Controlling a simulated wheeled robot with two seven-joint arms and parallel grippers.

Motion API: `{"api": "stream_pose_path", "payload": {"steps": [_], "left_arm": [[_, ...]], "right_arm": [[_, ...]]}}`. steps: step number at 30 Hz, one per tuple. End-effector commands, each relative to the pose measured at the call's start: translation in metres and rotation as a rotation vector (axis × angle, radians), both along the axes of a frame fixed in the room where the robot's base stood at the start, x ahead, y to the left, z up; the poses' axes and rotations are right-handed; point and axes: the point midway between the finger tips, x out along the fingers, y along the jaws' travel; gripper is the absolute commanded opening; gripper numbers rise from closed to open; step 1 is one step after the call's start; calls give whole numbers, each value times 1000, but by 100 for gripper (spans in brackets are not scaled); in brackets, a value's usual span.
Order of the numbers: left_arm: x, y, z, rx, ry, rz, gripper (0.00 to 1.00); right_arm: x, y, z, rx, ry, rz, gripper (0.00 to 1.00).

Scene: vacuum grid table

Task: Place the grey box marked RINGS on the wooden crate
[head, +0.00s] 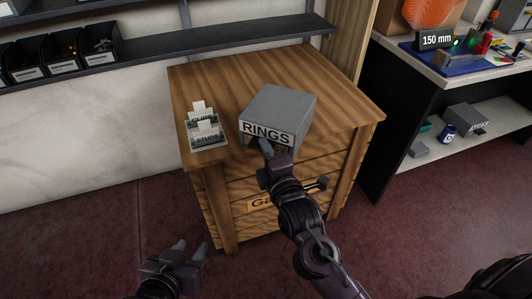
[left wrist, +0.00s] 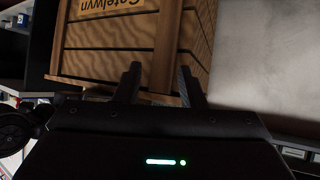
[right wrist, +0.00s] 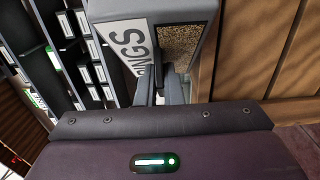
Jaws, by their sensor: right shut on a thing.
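The grey box marked RINGS (head: 278,108) is at the wooden crate (head: 225,76), over the front part of its top. I cannot tell whether its underside touches the wood. Its white label faces me, with a dark opening under it. My right gripper (head: 265,149) is shut on the front of the box, just below the label. In the right wrist view the fingers (right wrist: 158,84) meet the box's front (right wrist: 125,45) beside a speckled brown area. My left gripper (head: 190,255) is open and empty, low in front of the crate; its fingers (left wrist: 160,85) show apart in the left wrist view.
A dark shelf (head: 150,50) with black bins (head: 62,52) runs behind. A workbench (head: 450,68) with a 150 mm display is at the right. The crate top's back right is clear.

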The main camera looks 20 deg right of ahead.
Motion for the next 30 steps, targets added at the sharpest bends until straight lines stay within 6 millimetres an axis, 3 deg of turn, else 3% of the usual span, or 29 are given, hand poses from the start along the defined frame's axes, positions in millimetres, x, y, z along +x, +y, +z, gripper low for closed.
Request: {"api": "stream_pose_path", "payload": {"steps": [6, 17, 18, 22, 30], "left_arm": [[11, -2, 16, -32, -79, 7, 36], [10, -2, 15, -29, -71, 6, 36], [10, -2, 14, -27, -67, 5, 36], [10, -2, 14, -27, -68, 6, 36], [10, -2, 14, -27, -68, 6, 36]], "right_arm": [[0, 0, -4, 0, -7, 0, 0], [0, 0, -6, 0, -7, 0, 0], [0, 0, -8, 1, -1, 0, 10], [0, 0, -8, 1, -1, 0, 27], [0, 0, -8, 1, -1, 0, 29]]}}
